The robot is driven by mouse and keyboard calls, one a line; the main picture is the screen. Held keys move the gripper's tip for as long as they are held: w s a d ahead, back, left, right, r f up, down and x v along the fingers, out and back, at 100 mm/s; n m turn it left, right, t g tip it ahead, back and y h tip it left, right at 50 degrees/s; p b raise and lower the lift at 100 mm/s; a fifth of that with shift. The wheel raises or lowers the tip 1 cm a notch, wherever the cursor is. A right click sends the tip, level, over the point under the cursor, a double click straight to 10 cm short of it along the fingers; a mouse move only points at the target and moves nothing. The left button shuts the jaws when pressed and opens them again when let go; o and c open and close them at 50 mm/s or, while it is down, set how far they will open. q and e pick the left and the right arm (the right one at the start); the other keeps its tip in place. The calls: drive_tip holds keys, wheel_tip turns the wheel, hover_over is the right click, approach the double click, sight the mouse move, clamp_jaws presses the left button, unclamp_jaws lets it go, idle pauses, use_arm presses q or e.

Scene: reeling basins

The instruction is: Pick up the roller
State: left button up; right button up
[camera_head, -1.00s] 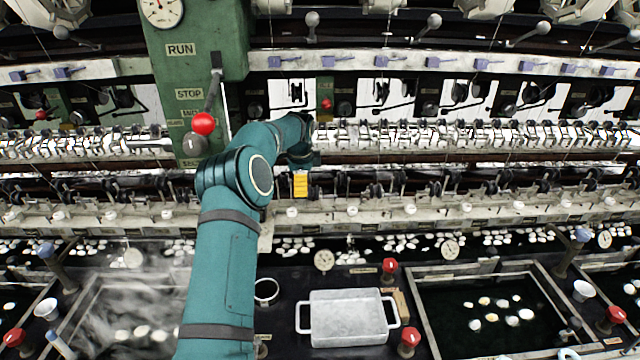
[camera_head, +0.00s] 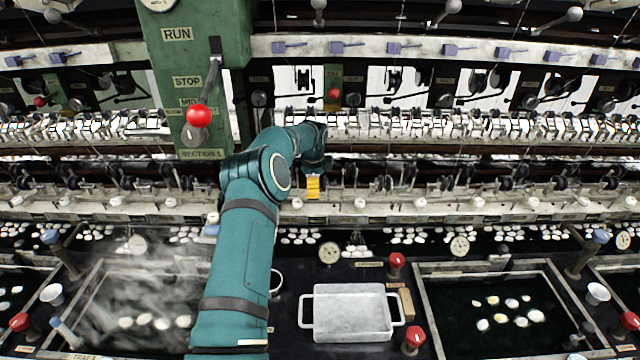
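My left arm reaches up from the bottom, left of centre, to the reeling machine. Its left gripper (camera_head: 313,178) is near the middle of the picture, in front of the row of small dark pulleys (camera_head: 349,178). A yellow piece shows at its lower end; I cannot tell whether this is part of the gripper or something else. The fingers are too small and hidden to judge. I cannot single out one roller; several reel and pulley parts run along the machine behind and beside the gripper. My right gripper is not in view.
A green column with a red-knobbed lever (camera_head: 199,115) stands left of the arm. Below are a steaming basin (camera_head: 86,290) at left, a white tray (camera_head: 352,336) at centre, red knobs (camera_head: 415,336), and a dark basin (camera_head: 431,310) with cocoons at right.

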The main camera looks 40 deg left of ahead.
use_arm(q)
drive_tip(key=c, duration=1.2)
drive_tip(key=shift+c, duration=0.2)
drive_tip(key=shift+d+r, duration=0.1)
drive_tip(key=shift+r, duration=0.1)
